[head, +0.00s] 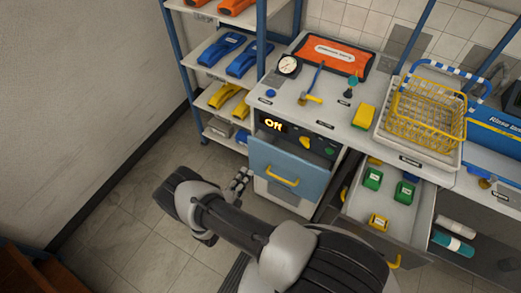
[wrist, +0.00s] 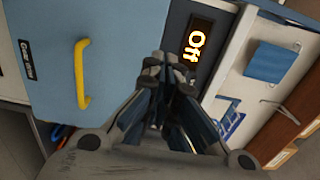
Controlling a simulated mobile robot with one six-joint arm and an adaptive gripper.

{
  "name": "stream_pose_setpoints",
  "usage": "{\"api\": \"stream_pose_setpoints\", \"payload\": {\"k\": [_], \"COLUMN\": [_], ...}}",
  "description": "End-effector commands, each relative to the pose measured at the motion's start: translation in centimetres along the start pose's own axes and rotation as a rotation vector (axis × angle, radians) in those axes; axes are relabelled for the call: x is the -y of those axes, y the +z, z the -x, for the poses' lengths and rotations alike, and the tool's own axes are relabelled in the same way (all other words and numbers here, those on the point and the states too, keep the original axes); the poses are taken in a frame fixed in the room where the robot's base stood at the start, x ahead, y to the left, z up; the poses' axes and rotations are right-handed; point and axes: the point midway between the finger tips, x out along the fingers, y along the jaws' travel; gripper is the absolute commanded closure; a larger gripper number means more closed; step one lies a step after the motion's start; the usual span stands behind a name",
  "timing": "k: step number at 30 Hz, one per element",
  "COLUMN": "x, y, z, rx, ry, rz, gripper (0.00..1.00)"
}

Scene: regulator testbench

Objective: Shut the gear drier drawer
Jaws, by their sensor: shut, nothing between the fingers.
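The gear drier drawer has a blue front (head: 288,160) with a yellow handle (head: 282,181), below a dark panel (head: 298,137) reading "Off". Its front appears to stand out a little from the cabinet; how far is hard to tell. In the wrist view the blue front (wrist: 135,35), its label and its yellow handle (wrist: 80,74) fill the left side, with the lit "Off" display (wrist: 197,45) beside it. My gripper (head: 243,178) is shut and empty, just left of the drawer front. In the wrist view its fingertips (wrist: 168,68) overlap the front's edge; contact cannot be told.
At right, another drawer (head: 405,215) stands open with green and yellow items inside. A blue-framed shelf rack (head: 190,100) stands left of the cabinet. The counter holds a gauge (head: 288,66) and a yellow wire basket (head: 428,112). Floor at left is clear.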

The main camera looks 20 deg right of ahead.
Motion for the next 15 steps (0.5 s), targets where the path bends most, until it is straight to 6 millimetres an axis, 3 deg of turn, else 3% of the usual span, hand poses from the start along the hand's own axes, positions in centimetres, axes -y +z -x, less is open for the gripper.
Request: {"api": "stream_pose_setpoints", "payload": {"k": [9, 15], "x": [-0.2, -0.2], "y": [-0.3, -0.3], "z": [-6.9, -10.4], "rx": [-0.011, -0.009], "ry": [0.002, 0.002], "rz": [-0.002, -0.002], "gripper": [1.00, 1.00]}}
